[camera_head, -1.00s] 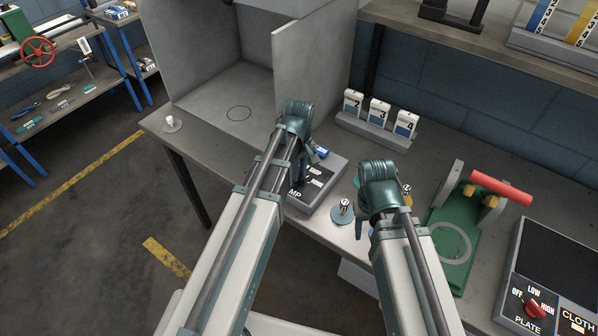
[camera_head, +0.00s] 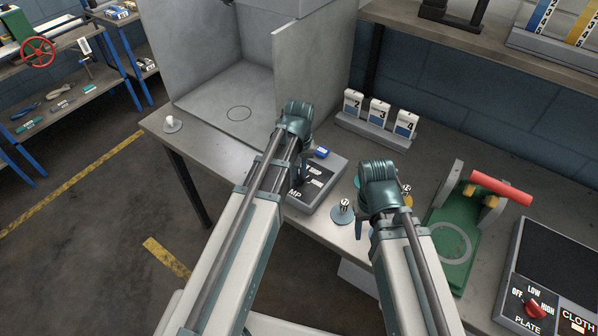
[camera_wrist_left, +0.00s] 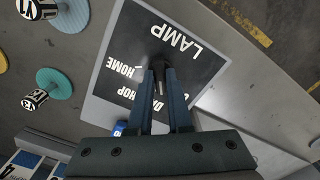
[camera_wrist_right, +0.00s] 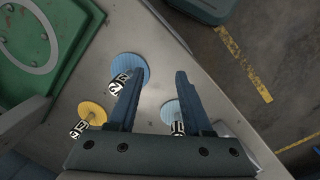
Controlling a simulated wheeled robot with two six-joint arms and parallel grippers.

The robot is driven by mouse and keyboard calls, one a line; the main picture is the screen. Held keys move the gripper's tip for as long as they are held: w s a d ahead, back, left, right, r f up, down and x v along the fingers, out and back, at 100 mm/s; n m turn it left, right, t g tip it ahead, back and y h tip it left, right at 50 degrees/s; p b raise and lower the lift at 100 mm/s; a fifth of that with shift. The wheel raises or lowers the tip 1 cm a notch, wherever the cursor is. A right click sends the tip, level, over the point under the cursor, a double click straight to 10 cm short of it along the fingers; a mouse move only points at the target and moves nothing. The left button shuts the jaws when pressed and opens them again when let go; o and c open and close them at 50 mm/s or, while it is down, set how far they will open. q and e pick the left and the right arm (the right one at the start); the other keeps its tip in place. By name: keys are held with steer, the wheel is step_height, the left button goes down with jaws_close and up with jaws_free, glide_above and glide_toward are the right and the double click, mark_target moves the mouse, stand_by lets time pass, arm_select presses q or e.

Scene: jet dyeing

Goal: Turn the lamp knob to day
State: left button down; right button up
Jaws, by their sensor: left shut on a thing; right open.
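The lamp box (camera_head: 326,172) is a grey box with a black label face on the bench, partly covered by my left arm in the head view. In the left wrist view the black face (camera_wrist_left: 185,65) reads LAMP, HOME, and partly hidden words that look like DAY and SHOP. The dark lamp knob (camera_wrist_left: 158,63) sits between the fingertips of my left gripper (camera_wrist_left: 159,74), which is shut on it. The mark the knob points to cannot be read clearly. My right gripper (camera_wrist_right: 155,85) is open and empty above the bench, near round-based pegs.
Blue-based pegs (camera_wrist_right: 133,68) and a yellow-based peg (camera_wrist_right: 92,112) stand near my right gripper. A green fixture with a red handle (camera_head: 500,188) and a plate control box (camera_head: 535,285) lie to the right. Number blocks (camera_head: 378,115) and a grey booth (camera_head: 225,90) stand behind.

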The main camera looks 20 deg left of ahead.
mark_target(299, 175)
arm_select(q)
steer(key=shift+m, duration=1.1)
steer(key=c, duration=0.8)
jaws_free()
steer(key=shift+c, duration=0.2)
arm_select(e)
steer(key=shift+r, duration=0.1)
arm_select(q)
step_height(299, 175, up, 14)
steer(key=p, duration=1.3)
steer(key=shift+p, duration=0.4)
arm_select(e)
step_height(299, 175, up, 14)
arm_select(q)
steer(key=shift+f, duration=0.15)
arm_select(e)
steer(key=shift+f, duration=0.2)
